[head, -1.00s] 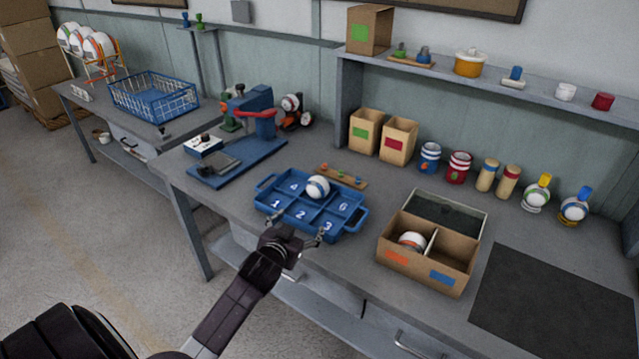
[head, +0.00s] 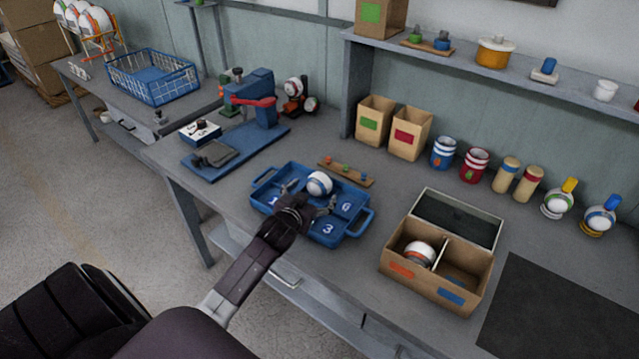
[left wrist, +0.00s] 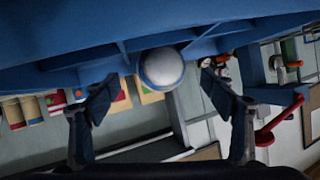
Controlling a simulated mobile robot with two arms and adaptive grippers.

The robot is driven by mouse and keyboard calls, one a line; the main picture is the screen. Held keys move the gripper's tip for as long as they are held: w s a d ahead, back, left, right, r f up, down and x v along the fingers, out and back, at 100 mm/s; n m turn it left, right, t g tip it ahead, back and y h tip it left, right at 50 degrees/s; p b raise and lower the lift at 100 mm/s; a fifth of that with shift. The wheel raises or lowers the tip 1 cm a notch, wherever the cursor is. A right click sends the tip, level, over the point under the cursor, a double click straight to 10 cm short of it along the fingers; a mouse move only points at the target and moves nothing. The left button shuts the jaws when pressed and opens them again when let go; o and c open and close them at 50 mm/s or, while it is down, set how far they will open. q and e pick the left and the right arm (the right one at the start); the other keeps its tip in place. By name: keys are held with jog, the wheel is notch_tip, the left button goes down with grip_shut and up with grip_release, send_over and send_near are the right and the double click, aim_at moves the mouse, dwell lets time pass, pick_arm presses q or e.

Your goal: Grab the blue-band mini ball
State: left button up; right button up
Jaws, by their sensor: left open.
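The blue-band mini ball (head: 319,183), white with a blue band, sits in the back middle compartment of the blue numbered tray (head: 366,222). My left gripper (head: 309,197) is open over the tray, with its fingers spread just in front of the ball. In the left wrist view, which is turned over, the ball (left wrist: 163,67) lies between the two open fingers (left wrist: 157,90), with a gap on each side. The tray (left wrist: 60,50) fills the top of that view. My gripper covers part of the tray's front row. My right gripper is not in view.
A cardboard box (head: 430,280) with an orange-and-white ball (head: 418,254) stands right of the tray. A blue press (head: 250,95) stands behind left. A small wooden strip with pegs (head: 345,173) lies just behind the tray. A dark mat (head: 560,310) leaves clear room at right.

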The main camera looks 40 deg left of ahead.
aim_at(316, 188)
pick_arm(q)
jog(key=x, duration=0.2)
jog(key=shift+w+a+r+p, duration=0.15)
jog(key=shift+w+p, duration=0.15)
jog(key=shift+w, duration=0.05)
jog(key=shift+x, duration=1)
jog(key=shift+w, duration=0.25)
jog(key=c, duration=1.2)
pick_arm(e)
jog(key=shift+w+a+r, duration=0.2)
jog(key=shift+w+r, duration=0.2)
